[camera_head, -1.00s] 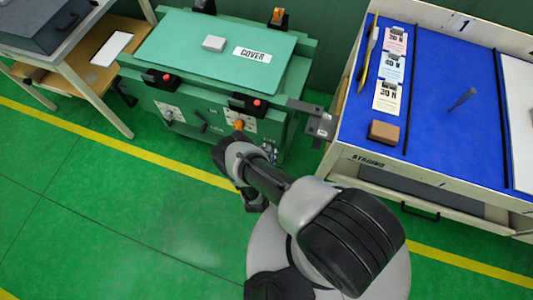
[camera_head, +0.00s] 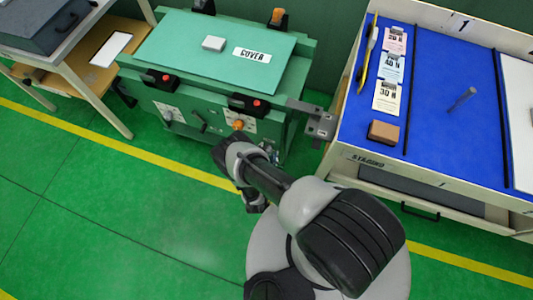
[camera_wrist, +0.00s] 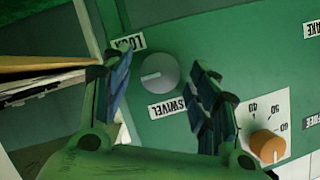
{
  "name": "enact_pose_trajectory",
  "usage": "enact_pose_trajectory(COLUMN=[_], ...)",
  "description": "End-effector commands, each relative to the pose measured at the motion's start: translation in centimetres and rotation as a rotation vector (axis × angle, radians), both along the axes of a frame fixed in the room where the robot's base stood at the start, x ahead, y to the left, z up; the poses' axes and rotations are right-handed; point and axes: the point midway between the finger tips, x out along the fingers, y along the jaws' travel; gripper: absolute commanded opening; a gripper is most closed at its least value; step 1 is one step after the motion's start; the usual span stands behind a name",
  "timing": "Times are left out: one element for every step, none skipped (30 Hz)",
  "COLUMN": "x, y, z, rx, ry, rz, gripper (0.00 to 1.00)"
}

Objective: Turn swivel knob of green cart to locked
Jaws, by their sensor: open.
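The green cart (camera_head: 218,104) stands at the back centre in the head view, with black clamps along its front edge. In the wrist view its grey round swivel knob (camera_wrist: 160,72) sits on the green panel, with a pale mark towards its left side. A SWIVEL label (camera_wrist: 166,108) is below the knob and a LOCK label (camera_wrist: 128,42), partly covered, is to its upper left. My gripper (camera_wrist: 159,68) is open, one finger on each side of the knob in the picture. I cannot tell whether either finger touches it. In the head view my arm hides the knob.
An orange knob with a dial plate (camera_wrist: 268,146) lies just right of my right finger. The staging table (camera_head: 440,140) stands right of the cart, with a grey bracket (camera_head: 318,122) between them. A wooden bench (camera_head: 85,75) is at left. The green floor in front is clear.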

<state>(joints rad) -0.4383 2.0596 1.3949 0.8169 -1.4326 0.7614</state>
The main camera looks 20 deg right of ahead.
Motion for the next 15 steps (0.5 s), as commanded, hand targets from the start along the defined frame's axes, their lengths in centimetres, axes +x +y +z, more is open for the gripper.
enact_pose_trajectory(x=[0.0,0.0,0.0,0.0,0.0,-0.1,-0.2,-0.3,-0.6,-0.8,-1.1,-1.7,-2.1,-2.6,-3.3], y=[0.0,0.0,0.0,0.0,0.0,0.0,0.1,0.2,0.3,0.5,0.7,0.9,1.2,1.4,1.8], z=[0.0,0.0,0.0,0.0,0.0,0.0,0.0,0.0,0.1,0.2,0.3,0.6,0.8,1.0,1.2], rx=[0.000,0.000,-0.001,-0.001,0.000,0.000,0.000,-0.001,-0.001,-0.001,0.000,-0.002,-0.002,-0.004,-0.003], ry=[0.000,0.001,0.001,0.001,0.002,0.002,0.001,0.002,0.003,0.003,0.003,0.004,0.004,0.003,0.004], rz=[0.000,-0.001,0.000,0.000,0.000,0.000,0.001,0.002,0.002,0.002,0.004,0.006,0.007,0.008,0.009], gripper=[0.55,0.55,0.55,0.55,0.55,0.55,0.55,0.55,0.55,0.55,0.55,0.55,0.55,0.55,0.55])
